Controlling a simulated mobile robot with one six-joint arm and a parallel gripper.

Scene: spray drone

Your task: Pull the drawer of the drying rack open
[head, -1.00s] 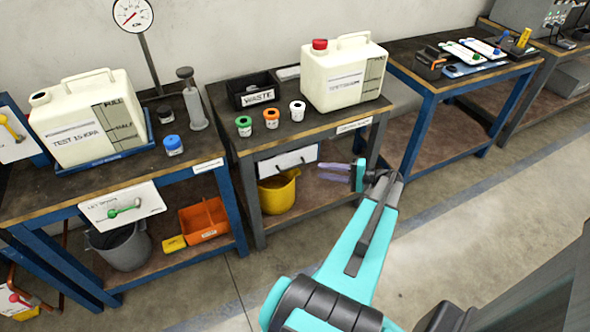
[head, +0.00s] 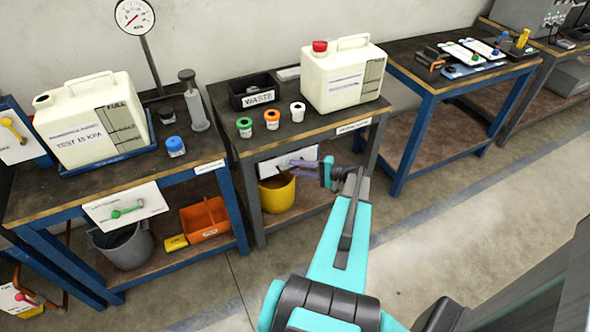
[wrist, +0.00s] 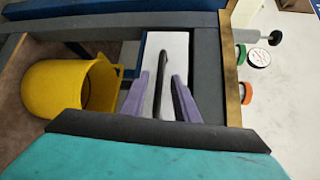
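The drawer (head: 270,168) has a white front and sits under the top of the middle bench. It looks shut. In the wrist view the white drawer front (wrist: 174,45) shows with its dark bar handle (wrist: 161,70) running lengthwise between my fingers. My gripper (head: 292,163) is just in front of the drawer in the head view. Its two purple fingers are apart in the wrist view (wrist: 163,77), one on each side of the handle. I cannot tell whether the fingertips touch the drawer front. The fingers hide part of the drawer in the head view.
A yellow bucket (head: 277,194) stands on the shelf just below the drawer. Above, the bench top holds a waste bin (head: 255,92), small capped jars (head: 272,119) and a large canister (head: 342,80). Open floor (head: 440,240) lies in front of the benches.

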